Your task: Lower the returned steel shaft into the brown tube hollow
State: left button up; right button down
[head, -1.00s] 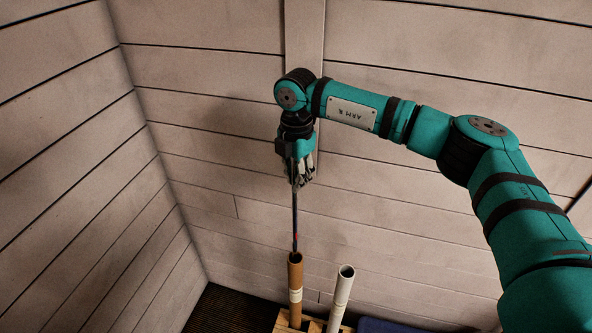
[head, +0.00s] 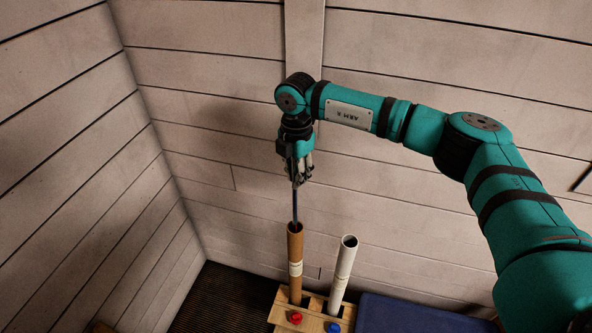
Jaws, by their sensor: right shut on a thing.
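My right gripper (head: 299,178) is shut on the dark steel shaft (head: 295,206) and points down above the brown tube (head: 296,258). The shaft hangs about upright, and its lower end goes into the tube's open top. The part inside the tube is hidden, as is the upper part within the gripper. The brown tube has a pale label band and stands in a wooden rack (head: 312,314). My left gripper is not in view.
A white open tube (head: 343,275) stands in the same rack, just right of the brown one. A red knob (head: 296,318) and a blue knob (head: 333,327) sit on the rack's front. A dark blue surface (head: 410,316) lies to the right. Plank walls close in behind and left.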

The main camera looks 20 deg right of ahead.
aim_at(296, 225)
notch_tip(296, 225, down, 19)
jog(key=b, duration=1.1)
jog(key=shift+r+b, duration=0.15)
jog(key=shift+b, duration=0.15)
jog(key=shift+s+f, duration=0.25)
jog(key=shift+f, duration=0.15)
jog(key=c, duration=1.2)
grip_release()
jog(key=shift+w+f, duration=0.1)
jog(key=shift+r, duration=0.35)
notch_tip(296, 225, up, 12)
jog(key=shift+w+f, duration=0.1)
jog(key=shift+f, duration=0.1)
